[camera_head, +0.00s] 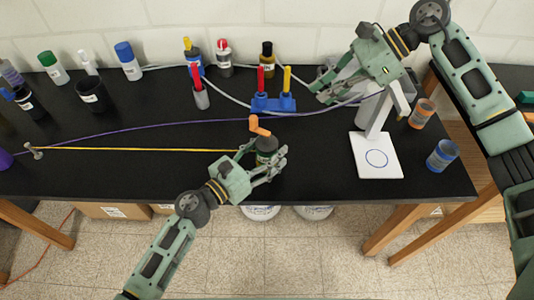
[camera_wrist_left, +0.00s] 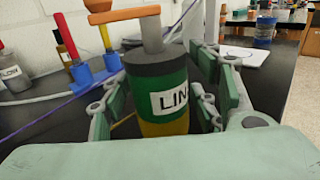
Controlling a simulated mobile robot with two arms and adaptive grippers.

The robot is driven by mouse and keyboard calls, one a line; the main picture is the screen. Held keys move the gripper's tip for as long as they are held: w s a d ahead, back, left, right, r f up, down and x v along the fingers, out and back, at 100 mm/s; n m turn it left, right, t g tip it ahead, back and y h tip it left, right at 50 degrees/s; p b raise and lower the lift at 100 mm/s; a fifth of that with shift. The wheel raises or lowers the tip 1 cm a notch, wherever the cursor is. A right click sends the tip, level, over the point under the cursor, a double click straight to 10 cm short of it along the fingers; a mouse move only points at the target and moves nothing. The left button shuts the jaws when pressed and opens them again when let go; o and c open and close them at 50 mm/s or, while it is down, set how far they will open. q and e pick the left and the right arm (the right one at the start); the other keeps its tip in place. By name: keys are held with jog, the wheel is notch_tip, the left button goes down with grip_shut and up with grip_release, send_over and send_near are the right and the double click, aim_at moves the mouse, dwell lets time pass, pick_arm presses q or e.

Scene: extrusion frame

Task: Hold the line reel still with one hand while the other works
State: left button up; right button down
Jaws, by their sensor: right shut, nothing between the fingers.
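The line reel (camera_head: 267,145) is a dark green and yellow cylinder with a grey stem and an orange crank handle (camera_head: 258,126) on top. It stands upright near the front edge of the black table. In the left wrist view the reel (camera_wrist_left: 158,92) shows a partly visible "LIN" label. My left gripper (camera_head: 270,166) has its fingers against both sides of the reel. A yellow line (camera_head: 130,149) runs taut from the reel to a small grey post (camera_head: 34,151) at left. My right gripper (camera_head: 323,91) is shut and empty, behind and right of the reel.
A blue holder (camera_head: 273,103) with red and yellow pieces stands behind the reel. A grey stand with a white plate (camera_head: 376,158) is at right, near orange and blue cans (camera_head: 442,155). A purple line (camera_head: 150,126) crosses the table. Bottles and a black cup (camera_head: 92,95) stand back left.

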pick_arm(q)
jog(key=shift+o, duration=0.5)
jog(key=shift+s+a, duration=0.1)
jog(key=v, duration=1.1)
jog(key=shift+s+a, duration=0.25)
